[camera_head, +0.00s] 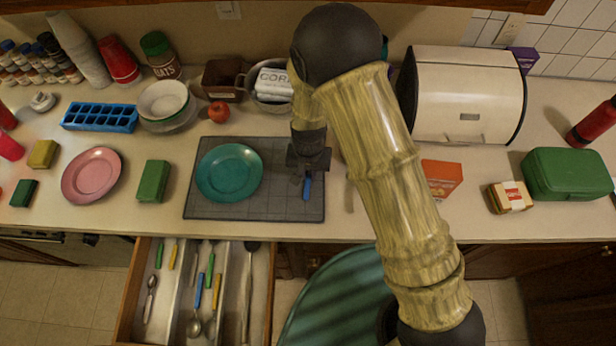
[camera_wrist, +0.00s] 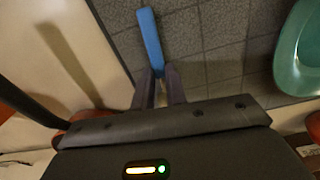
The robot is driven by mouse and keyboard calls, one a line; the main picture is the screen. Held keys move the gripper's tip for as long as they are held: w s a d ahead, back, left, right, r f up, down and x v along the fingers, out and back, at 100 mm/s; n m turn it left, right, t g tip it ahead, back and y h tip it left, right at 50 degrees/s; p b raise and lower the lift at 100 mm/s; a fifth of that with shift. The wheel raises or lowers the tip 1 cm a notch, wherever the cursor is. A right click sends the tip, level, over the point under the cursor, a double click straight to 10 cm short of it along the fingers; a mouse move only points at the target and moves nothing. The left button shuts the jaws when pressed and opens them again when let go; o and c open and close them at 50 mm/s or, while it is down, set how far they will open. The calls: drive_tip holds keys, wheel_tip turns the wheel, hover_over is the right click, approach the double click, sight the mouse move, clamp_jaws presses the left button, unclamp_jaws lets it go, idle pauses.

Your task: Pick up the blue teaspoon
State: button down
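My gripper (camera_head: 307,176) points down over the grey mat, to the right of the teal plate. Its fingers (camera_wrist: 158,84) are close together on the end of a flat blue utensil handle (camera_wrist: 151,38), which also shows in the head view (camera_head: 306,188). The handle sticks out past the fingers, and its other end is hidden, so I cannot see a spoon bowl. A long shadow lies apart from it on the counter, and the handle looks held above the mat. Another blue-handled spoon (camera_head: 198,290) lies in the open drawer, bowl toward the front.
The open drawer (camera_head: 132,290) holds several green-, yellow- and metal-handled utensils. The teal plate (camera_head: 229,172) is on the grey mat (camera_head: 228,209). A green sponge (camera_head: 153,181) and pink plate (camera_head: 91,174) are to the left. An orange box (camera_head: 441,178) and bread box (camera_head: 465,95) are to the right.

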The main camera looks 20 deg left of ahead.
sight(308, 176)
wheel_tip(308, 176, up, 10)
drive_tip(key=b, duration=0.2)
idle(0.6)
drive_tip(key=shift+w+d, duration=0.1)
idle(0.5)
